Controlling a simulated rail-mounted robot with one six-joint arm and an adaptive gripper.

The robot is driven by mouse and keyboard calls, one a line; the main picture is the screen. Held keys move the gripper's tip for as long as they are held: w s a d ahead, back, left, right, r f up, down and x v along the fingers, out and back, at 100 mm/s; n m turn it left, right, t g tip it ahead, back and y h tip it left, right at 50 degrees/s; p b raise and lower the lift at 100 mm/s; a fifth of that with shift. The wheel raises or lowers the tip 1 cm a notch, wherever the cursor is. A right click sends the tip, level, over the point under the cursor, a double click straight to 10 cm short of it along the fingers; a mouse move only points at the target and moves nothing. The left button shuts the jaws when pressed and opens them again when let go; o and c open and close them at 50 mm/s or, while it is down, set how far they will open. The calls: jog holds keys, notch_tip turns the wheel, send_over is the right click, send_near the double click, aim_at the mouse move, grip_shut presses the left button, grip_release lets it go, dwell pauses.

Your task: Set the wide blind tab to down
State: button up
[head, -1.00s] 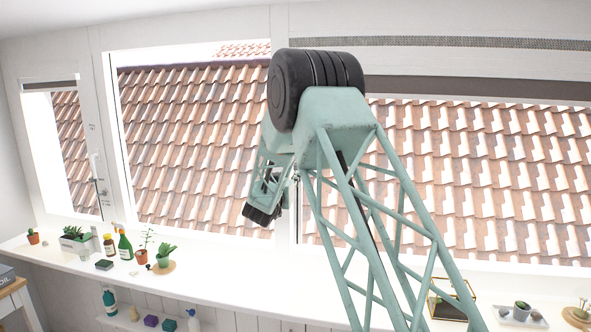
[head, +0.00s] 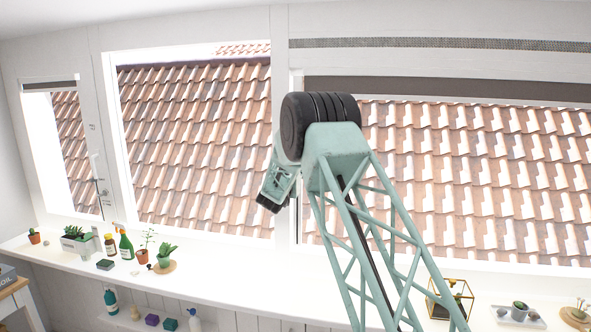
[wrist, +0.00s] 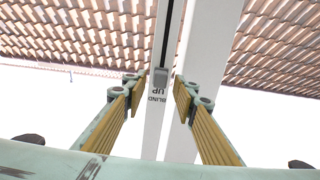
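The wide blind tab (wrist: 160,77) is a small grey block in the wrist view. It sits at the near end of a dark slot (wrist: 171,35) in a white window post, beside an upside-down "BLIND UP" label (wrist: 156,98). My gripper (wrist: 161,80) is open, its yellow-padded fingers on either side of the tab with gaps to both; contact is not visible. In the head view my gripper (head: 270,202) is in front of the post between the windows, and the tab cannot be made out. The wide blind (head: 450,91) is a dark band rolled at the right window's top.
A long white sill (head: 230,275) runs below the windows. Potted plants (head: 165,254) and bottles (head: 125,245) stand at its left. A gold-edged glass case (head: 450,297) and a tray (head: 518,315) stand at its right. The air before the left window is clear.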

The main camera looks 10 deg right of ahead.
jog(key=shift+x, duration=0.8)
jog(key=shift+c, duration=0.6)
grip_shut()
